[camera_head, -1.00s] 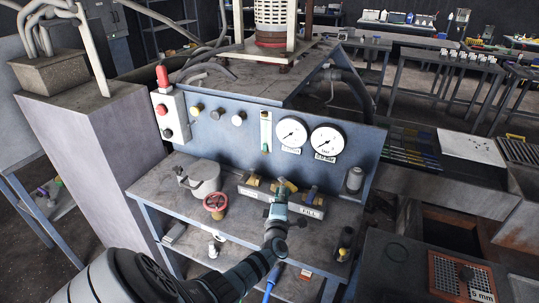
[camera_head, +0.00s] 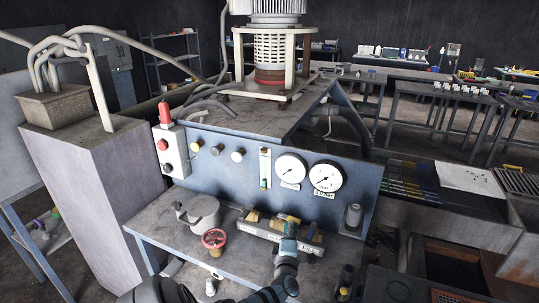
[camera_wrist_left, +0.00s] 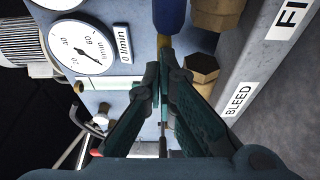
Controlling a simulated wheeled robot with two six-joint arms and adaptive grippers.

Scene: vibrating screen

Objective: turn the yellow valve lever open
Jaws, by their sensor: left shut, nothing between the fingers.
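A grey valve block (camera_head: 262,231) with brass fittings stands on the bench below the panel. A brass hex fitting (camera_wrist_left: 202,70) shows close up in the left wrist view, beside a "BLEED" label (camera_wrist_left: 238,98). A blue-sleeved lever (camera_wrist_left: 169,15) with a yellowish end is just beyond my fingertips. My left gripper (camera_head: 289,232) is in front of the block; its teal fingers (camera_wrist_left: 164,62) are shut and empty in the left wrist view. I cannot tell whether they touch the lever. The yellow lever cannot be singled out clearly from the small yellow parts. My right gripper is not in view.
Behind the block is a blue panel with two round gauges (camera_head: 290,171) (camera_head: 326,177). A red handwheel (camera_head: 214,240) and a grey lidded pot (camera_head: 199,211) stand to the left. A dark cylinder (camera_head: 353,217) stands to the right.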

